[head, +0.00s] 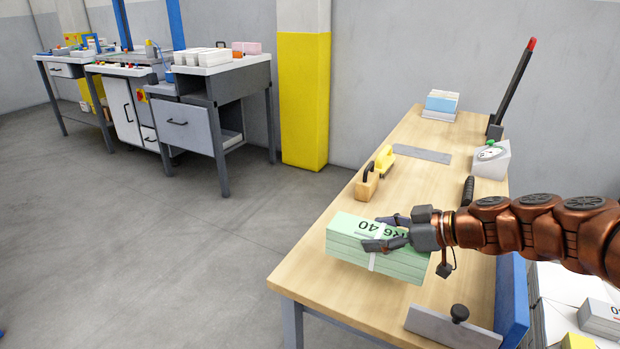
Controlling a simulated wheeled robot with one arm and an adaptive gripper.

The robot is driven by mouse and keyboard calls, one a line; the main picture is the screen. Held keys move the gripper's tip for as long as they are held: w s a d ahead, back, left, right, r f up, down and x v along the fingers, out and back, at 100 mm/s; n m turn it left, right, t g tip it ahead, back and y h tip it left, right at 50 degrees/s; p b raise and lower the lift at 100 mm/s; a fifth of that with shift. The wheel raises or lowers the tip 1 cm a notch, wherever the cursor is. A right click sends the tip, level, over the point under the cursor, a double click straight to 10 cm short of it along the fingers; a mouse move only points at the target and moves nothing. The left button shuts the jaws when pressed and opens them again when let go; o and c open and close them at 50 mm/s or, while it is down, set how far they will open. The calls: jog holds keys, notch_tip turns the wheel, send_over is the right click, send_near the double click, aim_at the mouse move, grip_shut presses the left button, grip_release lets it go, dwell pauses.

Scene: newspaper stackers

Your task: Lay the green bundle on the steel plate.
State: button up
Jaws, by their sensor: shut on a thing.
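My gripper (378,233) is shut on the green bundle (345,243), a banded block of pale green papers with dark lettering on top. The fingers lie across its upper face near the white band. The bundle is over the near end of the wooden table, roughly level. I cannot tell whether its underside touches the wood. A flat grey plate (422,155), which looks like the steel plate, lies bare toward the table's far end, away from the bundle.
On the table (318,279), a wooden block with a dark handle (367,186) and a yellow tool (384,160) stand left of the plate. A dial scale (491,158) is to its right. A blue-and-white stack (441,102) sits beyond. A knobbed metal piece (445,328) is at the near edge.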

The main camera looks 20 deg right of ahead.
aim_at(379, 233)
jog(key=shift+r, duration=0.1)
notch_tip(379, 233, up, 7)
jog(key=shift+r+p, duration=0.1)
jog(key=shift+p, duration=0.65)
jog(key=shift+w+a+f, duration=0.2)
jog(key=shift+w+f, duration=0.3)
jog(key=shift+w, duration=0.2)
jog(key=w+a+f+m+t+h+b, duration=0.1)
jog(key=w+a+f+m+h, duration=0.2)
jog(key=w+a, duration=0.55)
jog(key=w+a+f+m+t+h+b, duration=0.15)
jog(key=w+a+f, duration=0.35)
jog(key=w, duration=0.6)
notch_tip(379, 233, up, 34)
jog(key=p, duration=3.4)
jog(key=shift+f, duration=0.2)
jog(key=shift+a+m, duration=0.1)
jog(key=shift+m, duration=0.15)
